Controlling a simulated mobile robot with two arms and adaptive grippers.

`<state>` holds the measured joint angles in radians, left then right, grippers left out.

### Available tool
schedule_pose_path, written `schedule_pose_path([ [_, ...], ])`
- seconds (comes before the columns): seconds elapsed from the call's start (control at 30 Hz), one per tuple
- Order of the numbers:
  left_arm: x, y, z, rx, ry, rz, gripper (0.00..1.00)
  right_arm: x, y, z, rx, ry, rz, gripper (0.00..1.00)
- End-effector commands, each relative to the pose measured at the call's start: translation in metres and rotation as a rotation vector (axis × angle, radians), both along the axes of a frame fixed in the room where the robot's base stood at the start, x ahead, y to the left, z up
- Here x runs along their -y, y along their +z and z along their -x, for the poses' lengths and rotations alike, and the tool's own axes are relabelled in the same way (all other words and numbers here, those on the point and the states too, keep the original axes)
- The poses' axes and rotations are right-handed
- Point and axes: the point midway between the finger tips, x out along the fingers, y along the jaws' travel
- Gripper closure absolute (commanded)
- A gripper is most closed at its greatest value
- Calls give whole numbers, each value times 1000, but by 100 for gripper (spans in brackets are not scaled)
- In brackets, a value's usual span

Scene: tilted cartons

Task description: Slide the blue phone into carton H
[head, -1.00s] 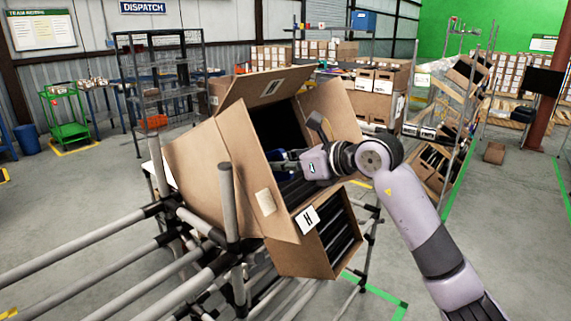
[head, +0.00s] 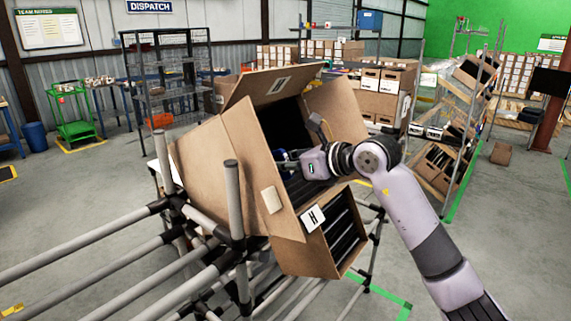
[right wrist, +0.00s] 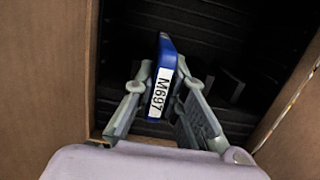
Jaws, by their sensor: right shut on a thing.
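Carton H (head: 287,256) is a tilted brown cardboard box with its flaps open and a white H label (head: 313,219) on its front. Dark slots show inside it. My right gripper (head: 283,160) reaches into the carton's opening from the right. The phone stands on edge between the fingers, in front of the dark slotted inside. Whether its far end is in a slot cannot be told. My left gripper is not in view.
The carton rests on a rack of grey tubes (head: 236,200), with rails running to the left. Carton walls stand close on both sides of the gripper, the left one (right wrist: 45,80) in the right wrist view. Shelves with boxes (head: 385,85) stand behind.

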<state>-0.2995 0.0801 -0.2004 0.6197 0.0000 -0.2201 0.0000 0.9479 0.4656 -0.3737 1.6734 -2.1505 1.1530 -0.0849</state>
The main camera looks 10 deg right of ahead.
Motion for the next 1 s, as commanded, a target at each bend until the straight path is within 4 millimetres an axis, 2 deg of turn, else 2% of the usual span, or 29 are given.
schedule_pose_path([
  [1.0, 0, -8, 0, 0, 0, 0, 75, -19, -19, -23, 2, 0, -1, 100],
])
